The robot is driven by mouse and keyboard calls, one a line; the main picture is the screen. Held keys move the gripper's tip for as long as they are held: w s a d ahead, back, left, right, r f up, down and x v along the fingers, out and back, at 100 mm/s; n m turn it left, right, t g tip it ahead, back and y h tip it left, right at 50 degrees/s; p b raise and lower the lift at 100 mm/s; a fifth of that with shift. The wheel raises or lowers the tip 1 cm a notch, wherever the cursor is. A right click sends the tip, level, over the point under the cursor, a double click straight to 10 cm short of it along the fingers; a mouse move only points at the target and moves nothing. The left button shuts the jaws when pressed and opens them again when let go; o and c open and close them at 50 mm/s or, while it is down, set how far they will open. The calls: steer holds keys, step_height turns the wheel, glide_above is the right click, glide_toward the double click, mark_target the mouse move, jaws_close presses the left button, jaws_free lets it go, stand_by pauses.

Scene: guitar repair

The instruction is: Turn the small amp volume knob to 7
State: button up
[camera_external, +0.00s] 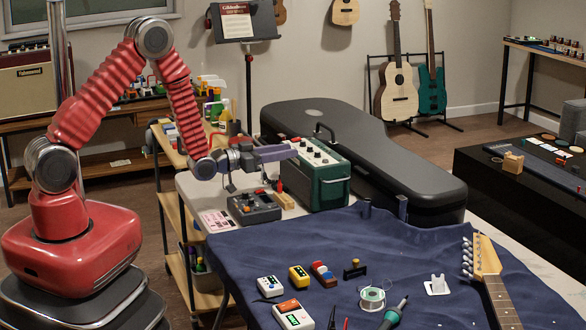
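A small green amp (331,190) with a handle on its front stands on the table. Its pale top panel (318,155) carries a row of small dark knobs. My gripper (288,152) reaches in from the left, level with the panel. Its tip is at the left end of the panel, close to the knobs. Whether it touches a knob is not clear. The gap between the fingers is too small to make out. The knob markings and the pointer position are too small to read.
A black pedal-like box (254,208) with knobs sits below my gripper. A black guitar case (365,145) lies right behind the amp. Small pedals, a solder spool (372,297) and a guitar neck (492,275) lie on the blue cloth (400,250). The cloth's middle is mostly clear.

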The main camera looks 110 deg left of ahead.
mark_target(305, 152)
steer(key=x, duration=0.7)
steer(key=shift+c, duration=0.4)
jaws_close()
